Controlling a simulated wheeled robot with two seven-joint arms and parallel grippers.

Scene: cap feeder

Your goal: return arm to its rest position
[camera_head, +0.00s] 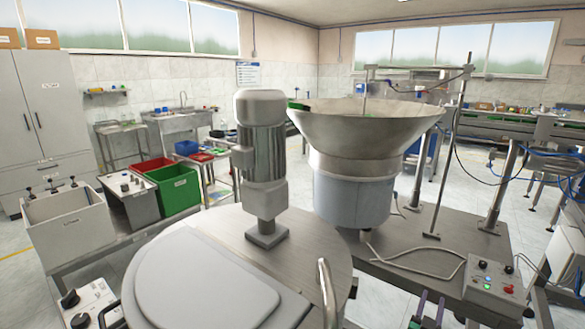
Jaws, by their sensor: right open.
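My right gripper (431,302) shows at the bottom edge, right of centre, with only its two dark upright fingers with purple and green marks in view. The fingers are apart, and nothing shows between them. It is in front of the steel table and left of the control box (491,280) with lit buttons. The rest of my right arm is below the picture. My left gripper is not in view.
A round steel lid (200,236) with a motor (262,160) and a curved handle (327,292) fills the lower middle. The large feeder bowl (365,135) stands behind it. The steel table (410,255) carries a cable and a thin stand (447,165).

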